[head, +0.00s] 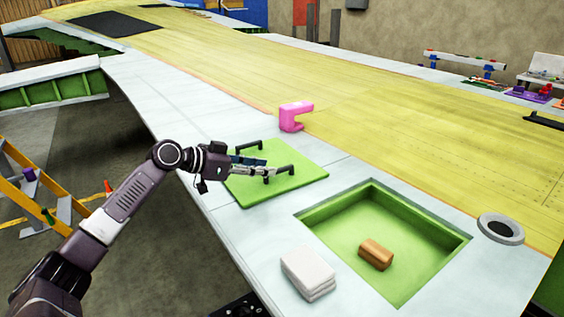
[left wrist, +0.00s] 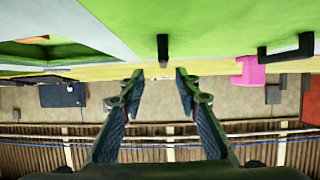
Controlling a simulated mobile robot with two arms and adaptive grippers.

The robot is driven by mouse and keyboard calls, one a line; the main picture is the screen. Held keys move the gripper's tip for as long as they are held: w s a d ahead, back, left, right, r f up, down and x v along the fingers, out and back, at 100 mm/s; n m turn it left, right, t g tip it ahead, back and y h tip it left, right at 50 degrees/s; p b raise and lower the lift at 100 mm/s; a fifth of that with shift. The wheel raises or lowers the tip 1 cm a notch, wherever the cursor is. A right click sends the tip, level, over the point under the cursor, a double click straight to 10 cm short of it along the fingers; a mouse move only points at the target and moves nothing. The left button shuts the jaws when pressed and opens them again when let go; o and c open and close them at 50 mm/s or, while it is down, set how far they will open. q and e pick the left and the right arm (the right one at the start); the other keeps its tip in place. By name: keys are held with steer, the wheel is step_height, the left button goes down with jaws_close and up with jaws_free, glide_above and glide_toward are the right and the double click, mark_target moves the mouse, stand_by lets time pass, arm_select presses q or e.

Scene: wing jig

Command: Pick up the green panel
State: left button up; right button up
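The green panel (head: 308,170) lies flat on the pale wing surface in the head view, with two black handles on top. My left gripper (head: 270,170) reaches over the panel from the left, close to the nearer handle (head: 285,170). In the left wrist view, which is upside down, the panel (left wrist: 220,20) fills the top. There, the two fingers (left wrist: 159,76) are apart with nothing between them. One handle (left wrist: 162,50) lies ahead, lined up with the gap, and the farther handle (left wrist: 287,48) is to the right. My right gripper is not in view.
A green-lined recess (head: 350,240) holding a brown block (head: 375,254) lies right of the panel. A white stack (head: 308,272) sits at its front edge, a grey ring (head: 501,229) at its right. A pink bracket (head: 293,115) stands behind the panel. A yellow ladder (head: 62,205) stands left.

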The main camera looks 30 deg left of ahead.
mark_target(279, 168)
arm_select(q)
steer(key=shift+r, duration=0.15)
steer(key=shift+w+p, duration=0.3)
steer(key=shift+p, duration=0.25)
steer(key=shift+p+x, duration=0.75)
steer(key=shift+x, duration=0.35)
steer(key=w+f, duration=0.1)
steer(key=w+d+f+p, duration=0.1)
steer(key=w, duration=0.1)
steer(key=shift+w+f, duration=0.1)
steer(key=shift+f, duration=0.1)
steer(key=shift+c, duration=0.8)
jaws_close()
steer(key=shift+r, duration=0.1)
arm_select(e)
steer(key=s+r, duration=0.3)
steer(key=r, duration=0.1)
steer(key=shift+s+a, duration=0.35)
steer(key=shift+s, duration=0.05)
